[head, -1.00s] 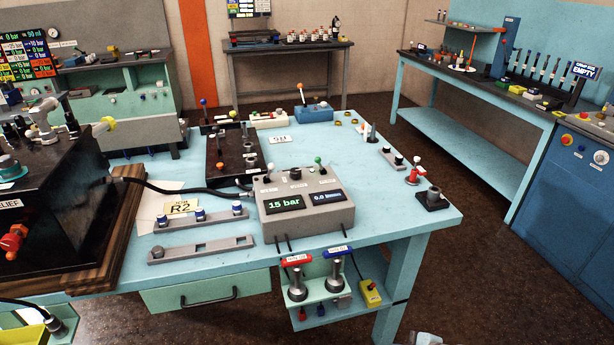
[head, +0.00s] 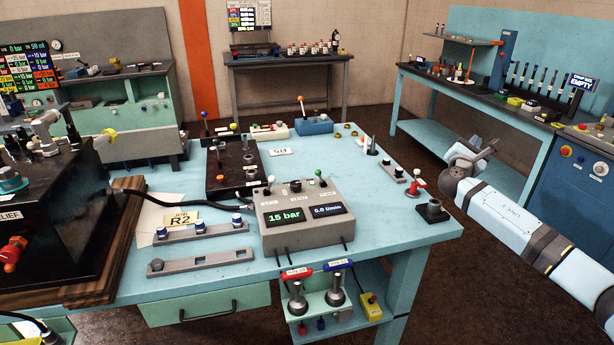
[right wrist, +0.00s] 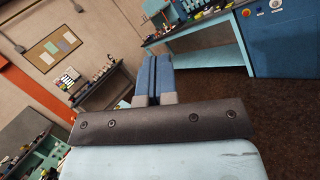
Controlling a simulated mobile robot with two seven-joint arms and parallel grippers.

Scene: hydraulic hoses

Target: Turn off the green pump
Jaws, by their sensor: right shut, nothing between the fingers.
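No pump labelled as green can be made out. A grey control box (head: 298,217) on the light blue table shows "15 bar" and "0.0 l/min" on two screens. On its top are a green-knobbed lever (head: 318,173), a white-knobbed lever (head: 270,179) and a black knob (head: 295,186). My right gripper (right wrist: 152,76) has its two blue-grey fingers together and empty in the right wrist view. In the head view my right arm reaches in from the right, beyond the table's right edge and well apart from the box. My left gripper is out of view.
A black machine (head: 62,215) with a red knob stands on the left of the table (head: 345,200). A red valve piece (head: 417,184) and a dark stand (head: 432,210) sit near the right edge.

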